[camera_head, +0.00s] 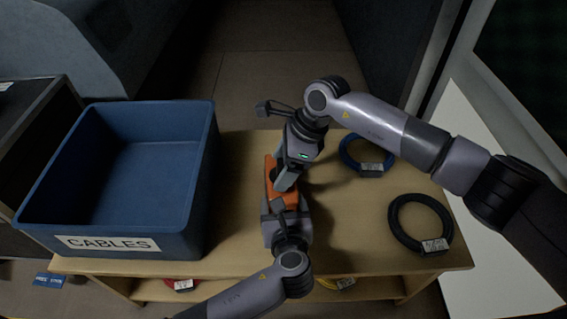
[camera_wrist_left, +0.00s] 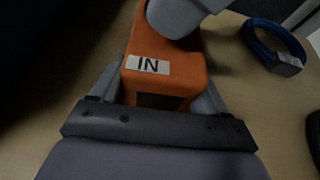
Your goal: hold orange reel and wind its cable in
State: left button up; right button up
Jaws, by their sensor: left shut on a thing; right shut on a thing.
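The orange reel (camera_head: 270,170) stands on the wooden table, mostly hidden by my two grippers. In the left wrist view the orange reel (camera_wrist_left: 167,57) shows a white "IN" label and a dark opening below it. My left gripper (camera_head: 278,207) is shut on the reel's near end, with a finger on each side of it. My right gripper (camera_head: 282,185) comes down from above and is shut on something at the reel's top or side. What exactly it holds is hidden. I cannot make out the reel's cable.
A blue bin labelled CABLES (camera_head: 108,244) stands on the left of the table (camera_head: 350,245); its inside looks empty. A blue cable coil (camera_head: 345,146) and a black cable coil (camera_head: 394,222) lie on the right. Red and yellow coils show on a shelf below.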

jog(key=o, duration=1)
jog(key=v, duration=1.2)
pick_arm(q)
jog(key=o, duration=1.2)
jog(key=shift+c, duration=0.2)
jog(key=shift+r, duration=0.1)
